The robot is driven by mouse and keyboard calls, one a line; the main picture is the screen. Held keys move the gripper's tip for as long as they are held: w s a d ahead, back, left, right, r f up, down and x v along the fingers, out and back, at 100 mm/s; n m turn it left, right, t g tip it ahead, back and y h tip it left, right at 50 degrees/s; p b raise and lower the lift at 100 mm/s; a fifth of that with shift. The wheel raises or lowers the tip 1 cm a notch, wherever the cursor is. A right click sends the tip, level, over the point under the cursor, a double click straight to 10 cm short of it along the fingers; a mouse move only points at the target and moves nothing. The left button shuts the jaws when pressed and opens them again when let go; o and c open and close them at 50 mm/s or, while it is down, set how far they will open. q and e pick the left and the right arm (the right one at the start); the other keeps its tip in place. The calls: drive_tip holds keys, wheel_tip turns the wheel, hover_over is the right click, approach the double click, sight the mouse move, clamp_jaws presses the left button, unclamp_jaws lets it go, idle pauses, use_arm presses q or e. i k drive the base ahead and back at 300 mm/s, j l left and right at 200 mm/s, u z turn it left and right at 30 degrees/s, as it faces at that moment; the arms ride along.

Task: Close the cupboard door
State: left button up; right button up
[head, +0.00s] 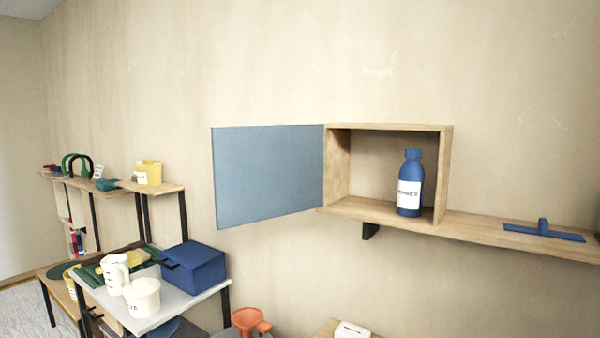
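The cupboard (338,165) is a small open-fronted wooden box on the wall, right of the middle of the head view. Its blue-grey door (267,172) stands wide open, swung out to the left from the cupboard's left edge. Inside the cupboard, a blue bottle (410,170) with a white label stands upright near the right side. Neither of my grippers is in view.
A wooden shelf (480,229) runs right from the cupboard, with a blue T-shaped tool (543,230) on it. At lower left, a table (205,291) holds a blue box (195,268), a white tub (142,297) and a white jug (116,272). An orange funnel (250,320) is at the bottom.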

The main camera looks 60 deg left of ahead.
sight(261, 172)
drive_tip(key=k+j, duration=0.1)
drive_tip(key=j, duration=0.35)
drive_tip(key=k+j, duration=0.15)
drive_tip(key=j, duration=0.35)
drive_tip(key=k+j, duration=0.1)
drive_tip(key=j, duration=0.35)
drive_tip(key=k+j, duration=0.15)
drive_tip(key=j, duration=0.3)
drive_tip(key=k+j, duration=0.1)
drive_tip(key=j, duration=0.35)
drive_tip(key=k+j, duration=0.15)
drive_tip(key=j, duration=0.35)
drive_tip(key=k+j, duration=0.1)
drive_tip(key=j, duration=0.35)
drive_tip(key=k+j, duration=0.15)
drive_tip(key=j, duration=0.3)
